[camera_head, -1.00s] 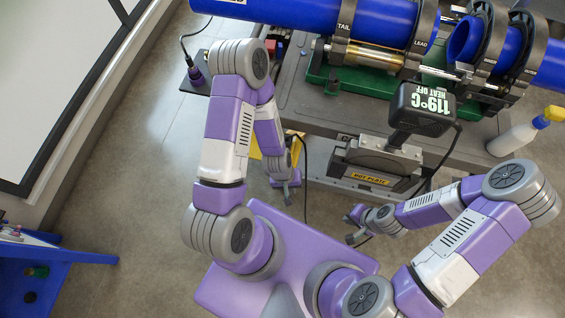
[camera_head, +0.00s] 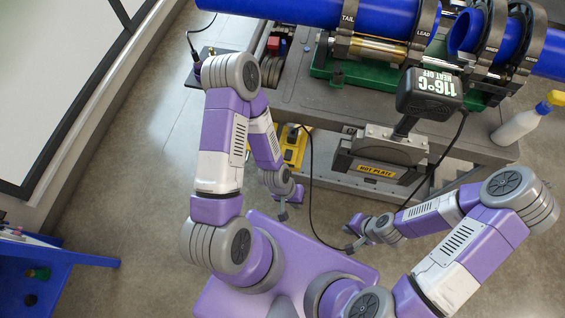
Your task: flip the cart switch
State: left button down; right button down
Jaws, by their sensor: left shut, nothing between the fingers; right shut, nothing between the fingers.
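The cart (camera_head: 318,112) stands ahead of me with a grey deck. A small red block (camera_head: 273,44) sits near its left end, beside dark parts; I cannot tell whether it is the switch. A dark side plate (camera_head: 208,53) with a cable sticks out at the cart's left, partly hidden by my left arm. My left gripper (camera_head: 283,214) is shut and empty, low in front of the cart and well apart from the red block. My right gripper (camera_head: 351,247) is shut and empty, in front of the hot plate and below it in the picture.
The hot plate (camera_head: 377,170) hangs at the cart's front, with a display (camera_head: 430,92) reading 116°C, heat off. Blue pipes (camera_head: 385,15) lie in clamps. A black cable loops near my grippers. A spray bottle (camera_head: 520,126) stands at right. A yellow object (camera_head: 293,150) sits below the cart.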

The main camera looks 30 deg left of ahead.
aim_at(288, 153)
jog(key=k, duration=0.8)
jog(key=z, duration=1.35)
jog(key=i, duration=0.9)
jog(key=u, duration=1.85)
jog(key=i, duration=0.5)
jog(key=u, duration=0.1)
